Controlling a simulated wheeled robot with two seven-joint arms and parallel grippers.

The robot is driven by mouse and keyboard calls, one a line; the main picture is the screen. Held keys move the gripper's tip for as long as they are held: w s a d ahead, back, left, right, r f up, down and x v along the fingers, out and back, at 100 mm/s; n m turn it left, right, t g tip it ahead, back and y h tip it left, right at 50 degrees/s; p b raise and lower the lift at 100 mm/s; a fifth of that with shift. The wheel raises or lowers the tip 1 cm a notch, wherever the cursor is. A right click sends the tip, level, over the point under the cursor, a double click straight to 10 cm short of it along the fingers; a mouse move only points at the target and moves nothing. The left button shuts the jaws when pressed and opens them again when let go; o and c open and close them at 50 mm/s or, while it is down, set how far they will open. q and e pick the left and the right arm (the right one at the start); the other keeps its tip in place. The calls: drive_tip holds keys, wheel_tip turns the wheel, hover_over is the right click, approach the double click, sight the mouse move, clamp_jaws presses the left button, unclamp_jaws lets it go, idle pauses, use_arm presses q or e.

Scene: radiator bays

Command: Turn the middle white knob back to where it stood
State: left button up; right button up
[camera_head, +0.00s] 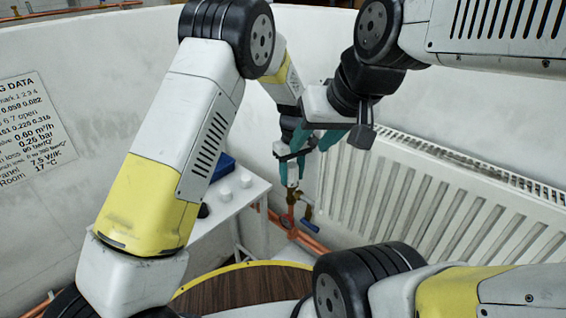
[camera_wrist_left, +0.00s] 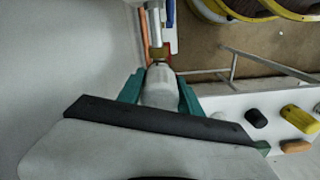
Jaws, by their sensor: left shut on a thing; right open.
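The white knob (camera_head: 292,183) sits on a brass and copper valve beside the radiator's left end. My left gripper (camera_head: 292,168), the lower one, has its teal fingers shut on it. In the left wrist view the pale knob (camera_wrist_left: 160,86) is between the teal fingers (camera_wrist_left: 160,92), with a metal stem and brass fitting beyond it. The fingers hide its sides, and no scale marks can be read. My right gripper (camera_head: 318,137) is open, just above and to the right of my left gripper. Only one valve knob is clearly in view.
The white radiator (camera_head: 420,200) fills the right side. A white table (camera_head: 225,208) holds a blue bin and small white cylinders; black, yellow and orange items lie on a white surface (camera_wrist_left: 232,103) in the left wrist view. Copper pipes (camera_head: 312,243) run low. A data sheet (camera_head: 33,125) hangs left.

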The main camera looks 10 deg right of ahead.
sight(292, 164)
use_arm(q)
drive_tip(key=shift+r+n, duration=0.1)
drive_tip(key=shift+n, duration=0.5)
drive_tip(key=o, duration=1.4)
drive_tip(key=shift+c, duration=0.2)
wheel_tip(292, 164, up, 8)
drive_tip(key=shift+f, duration=0.15)
